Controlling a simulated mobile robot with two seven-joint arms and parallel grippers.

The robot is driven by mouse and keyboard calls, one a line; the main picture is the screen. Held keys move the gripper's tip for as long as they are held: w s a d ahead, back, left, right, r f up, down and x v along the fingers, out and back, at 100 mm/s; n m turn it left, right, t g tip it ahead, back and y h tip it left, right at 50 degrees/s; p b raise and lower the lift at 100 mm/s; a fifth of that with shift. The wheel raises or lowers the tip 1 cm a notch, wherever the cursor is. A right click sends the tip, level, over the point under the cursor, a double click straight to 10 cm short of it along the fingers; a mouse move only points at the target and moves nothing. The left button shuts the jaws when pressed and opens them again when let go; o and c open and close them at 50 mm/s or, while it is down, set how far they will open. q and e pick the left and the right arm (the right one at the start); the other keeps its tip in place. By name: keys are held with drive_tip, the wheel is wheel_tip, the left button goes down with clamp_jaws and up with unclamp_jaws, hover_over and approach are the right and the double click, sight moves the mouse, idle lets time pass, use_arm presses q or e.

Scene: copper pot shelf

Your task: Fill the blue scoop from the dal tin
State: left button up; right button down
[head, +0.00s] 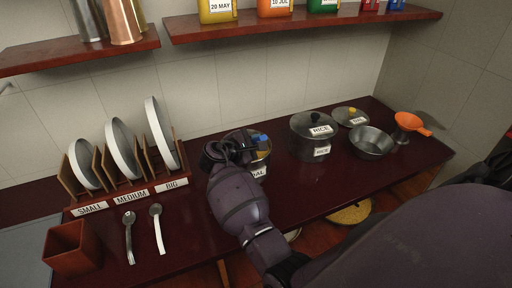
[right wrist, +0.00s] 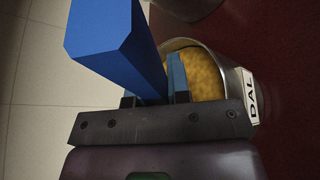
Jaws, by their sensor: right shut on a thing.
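The dal tin (head: 264,157) stands on the dark red counter, partly hidden behind my right gripper (head: 238,148). In the right wrist view the tin (right wrist: 242,75) is open, with yellow dal (right wrist: 203,72) inside and a DAL label facing right. My right gripper (right wrist: 150,98) is shut on the blue scoop (right wrist: 112,38), whose thick blue handle shows at upper left. A small blue part of the scoop (head: 263,138) shows over the tin in the head view. Whether the scoop touches the dal or holds any is hidden. My left gripper is not in view.
A plate rack (head: 130,196), two spoons (head: 129,235) and a brown box (head: 72,250) are left. Shelves (head: 300,24) hang above.

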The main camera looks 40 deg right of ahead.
drive_tip(key=shift+s+f+m+t+b, duration=0.45)
drive_tip(key=shift+f+m+t+b, duration=0.1)
drive_tip(key=shift+m+b, duration=0.3)
use_arm(q)
drive_tip(key=p, duration=0.3)
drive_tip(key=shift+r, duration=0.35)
use_arm(e)
wheel_tip(320, 180, up, 6)
drive_tip(key=m+h, duration=0.1)
drive_tip(key=shift+s+m, duration=0.35)
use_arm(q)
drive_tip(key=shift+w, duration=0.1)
use_arm(e)
drive_tip(key=shift+r+t, duration=0.1)
drive_tip(key=shift+t, duration=0.15)
use_arm(q)
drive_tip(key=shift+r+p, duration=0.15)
drive_tip(key=shift+p, duration=0.2)
